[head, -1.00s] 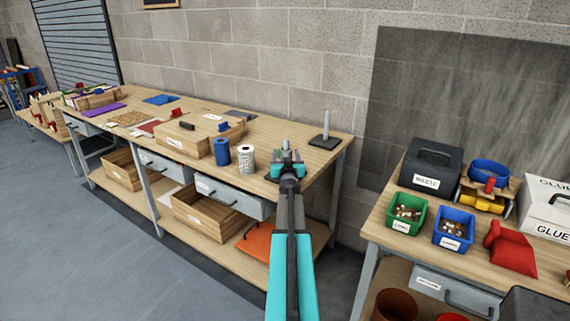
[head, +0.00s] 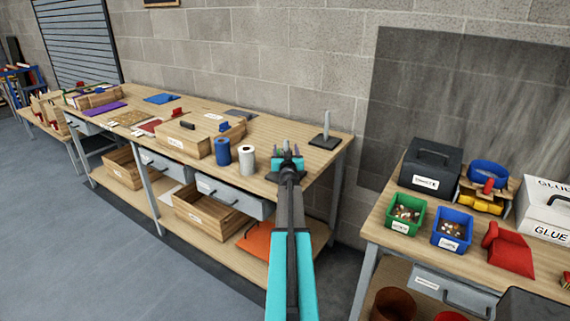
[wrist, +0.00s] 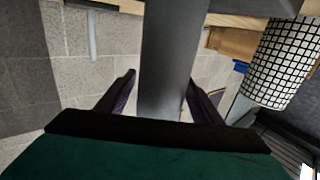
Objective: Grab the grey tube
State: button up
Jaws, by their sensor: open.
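The grey tube (wrist: 172,55) stands between the two dark fingers of my gripper (wrist: 161,76) in the wrist view. It is close and large there, with the fingers apart on either side of it; I cannot tell whether either touches it. In the head view my gripper (head: 288,152) is over the right part of the long workbench, and the tube is largely hidden by it. My gripper is open.
A white gridded roll (head: 247,160) stands just left of my gripper and also shows in the wrist view (wrist: 280,60). A blue roll (head: 221,152) is beside it. A thin grey post on a black base (head: 326,128) stands to the right, near the bench end.

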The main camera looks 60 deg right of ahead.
dwell(0.3)
jog(key=c, duration=1.1)
jog(key=shift+r, duration=0.15)
jog(key=shift+c, duration=0.2)
notch_tip(320, 180, up, 18)
jog(key=p, duration=1.1)
jog(key=v, duration=1.8)
